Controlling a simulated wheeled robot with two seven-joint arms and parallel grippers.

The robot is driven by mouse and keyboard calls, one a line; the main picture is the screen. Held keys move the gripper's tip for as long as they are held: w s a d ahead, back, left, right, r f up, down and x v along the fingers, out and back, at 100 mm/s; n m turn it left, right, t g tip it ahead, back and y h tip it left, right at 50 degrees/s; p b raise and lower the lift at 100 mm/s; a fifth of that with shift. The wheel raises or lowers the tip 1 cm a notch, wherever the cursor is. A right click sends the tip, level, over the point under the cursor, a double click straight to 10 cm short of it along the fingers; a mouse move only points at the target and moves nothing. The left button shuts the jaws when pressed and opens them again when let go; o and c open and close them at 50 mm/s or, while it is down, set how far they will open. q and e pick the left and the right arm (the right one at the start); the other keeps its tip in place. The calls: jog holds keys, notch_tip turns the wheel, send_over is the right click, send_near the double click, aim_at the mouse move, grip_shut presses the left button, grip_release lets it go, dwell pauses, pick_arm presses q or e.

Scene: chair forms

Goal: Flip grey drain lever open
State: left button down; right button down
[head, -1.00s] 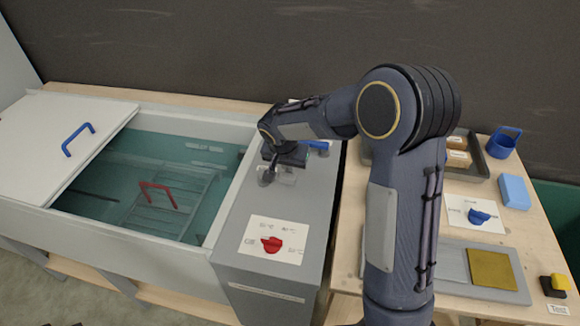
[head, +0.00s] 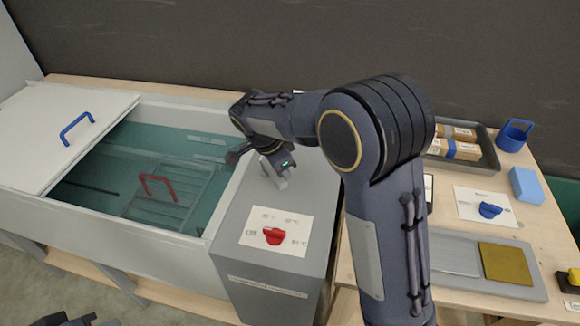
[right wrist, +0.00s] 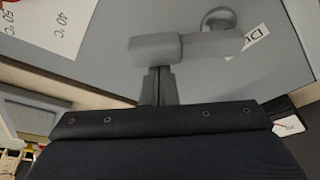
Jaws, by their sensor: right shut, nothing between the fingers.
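The grey drain lever (right wrist: 195,46) shows in the right wrist view as a thick grip on an arm that runs to a round pivot. Its label beside the pivot is partly covered. In the head view the lever (head: 281,183) sits on the grey control panel (head: 235,228), mostly hidden by my right gripper (head: 272,163). My right gripper is shut and empty. In the right wrist view its fingertips (right wrist: 158,72) are right at the lever's grip; I cannot tell whether they touch. Dark parts at the bottom left edge of the head view look like my left gripper (head: 68,320); its fingers are unclear.
A red knob (head: 274,236) on a white temperature card sits nearer on the panel. Left is a water tank with a red-handled rack (head: 158,188) and a white lid (head: 60,130). The right table holds a blue knob (head: 490,210), a tray and a blue cup (head: 514,135).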

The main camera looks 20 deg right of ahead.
aim_at(265, 193)
jog(key=shift+s+a+m+g, duration=0.2)
jog(key=shift+a+m+g, duration=0.1)
jog(key=shift+a+m, duration=0.5)
jog(key=m, duration=0.1)
jog(key=a+m+g+p, duration=0.1)
jog(key=m, duration=0.1)
jog(key=shift+s+a+r, duration=0.1)
jog(key=shift+s+a, duration=0.05)
jog(key=a+m+p, duration=0.1)
jog(key=m, duration=0.1)
jog(key=shift+a+m+g+p, duration=0.3)
jog(key=shift+a+m+g, duration=0.05)
jog(key=shift+m+g, duration=0.05)
jog(key=shift+a, duration=0.35)
jog(key=shift+w+a, duration=0.1)
jog(key=shift+w, duration=0.1)
